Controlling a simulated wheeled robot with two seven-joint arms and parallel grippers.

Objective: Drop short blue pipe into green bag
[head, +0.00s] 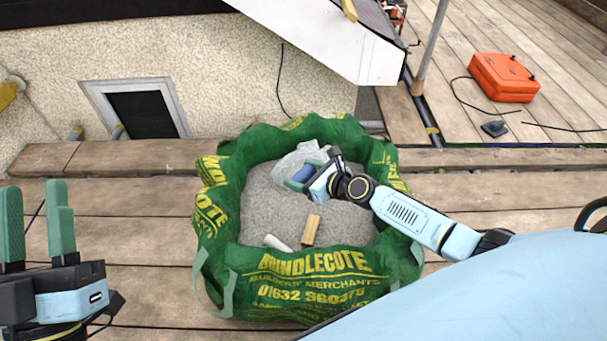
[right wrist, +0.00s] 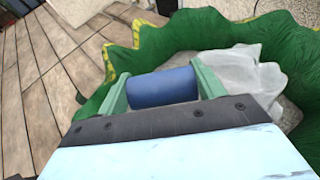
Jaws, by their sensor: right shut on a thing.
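The short blue pipe (right wrist: 162,86) is held crosswise between the green fingers of my right gripper (right wrist: 158,88) in the right wrist view. In the head view the blue pipe (head: 303,173) shows at the end of my right gripper (head: 312,174), over the inside of the green bag (head: 330,258). The bag stands open on the planks, with yellow lettering on its sides and grey gravel-like fill inside. My left gripper (head: 38,225) is at the lower left of the head view, fingers up, apart and empty, away from the bag.
Inside the bag lie a crumpled translucent sheet (head: 290,164), a small wooden block (head: 311,230) and a white piece (head: 277,243). An orange case (head: 503,78) stands on boards at the upper right. A rendered wall with a small window (head: 140,112) is behind.

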